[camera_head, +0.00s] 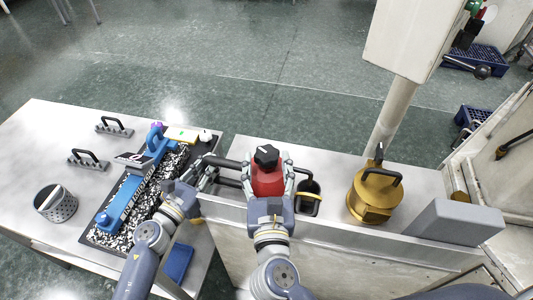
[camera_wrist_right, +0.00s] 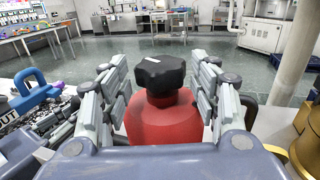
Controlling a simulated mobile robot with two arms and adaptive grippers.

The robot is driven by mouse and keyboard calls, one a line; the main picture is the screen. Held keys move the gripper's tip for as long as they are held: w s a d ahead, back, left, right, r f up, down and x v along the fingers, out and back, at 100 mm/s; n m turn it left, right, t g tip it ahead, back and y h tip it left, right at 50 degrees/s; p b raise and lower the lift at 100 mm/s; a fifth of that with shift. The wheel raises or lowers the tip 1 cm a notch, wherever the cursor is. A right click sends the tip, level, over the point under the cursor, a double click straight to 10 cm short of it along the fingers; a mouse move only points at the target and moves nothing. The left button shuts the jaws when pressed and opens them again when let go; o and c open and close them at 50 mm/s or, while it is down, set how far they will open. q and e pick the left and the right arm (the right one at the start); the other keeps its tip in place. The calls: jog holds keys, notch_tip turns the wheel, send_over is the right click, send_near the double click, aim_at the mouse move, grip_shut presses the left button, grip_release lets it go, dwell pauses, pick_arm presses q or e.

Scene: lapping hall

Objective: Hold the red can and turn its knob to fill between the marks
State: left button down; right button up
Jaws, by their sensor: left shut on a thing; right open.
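The red can (camera_head: 267,181) stands on the steel bench, with a black lobed knob (camera_head: 266,156) on top. In the right wrist view the can (camera_wrist_right: 163,122) and knob (camera_wrist_right: 160,74) are upright between my right fingers. My right gripper (camera_head: 268,178) is open, one finger on each side of the can's upper part and knob. My left gripper (camera_head: 208,172) is shut at the left, on a black handle (camera_head: 224,162) that appears to join the can. The exact contact is partly hidden. No fill marks are visible on the can.
A brass-coloured pot (camera_head: 372,200) and a grey block (camera_head: 455,221) stand to the right. On the left table are a blue tool (camera_head: 130,195) on a dark tray, a perforated cup (camera_head: 56,204) and black handles (camera_head: 88,158). A pale post rises behind the bench.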

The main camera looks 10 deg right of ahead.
aim_at(266, 166)
jog(key=shift+w+d, duration=0.2)
jog(key=shift+w, duration=1.55)
jog(key=c, duration=0.8)
jog(key=shift+m+h, duration=0.7)
jog(key=shift+h, duration=0.4)
jog(key=o, duration=0.8)
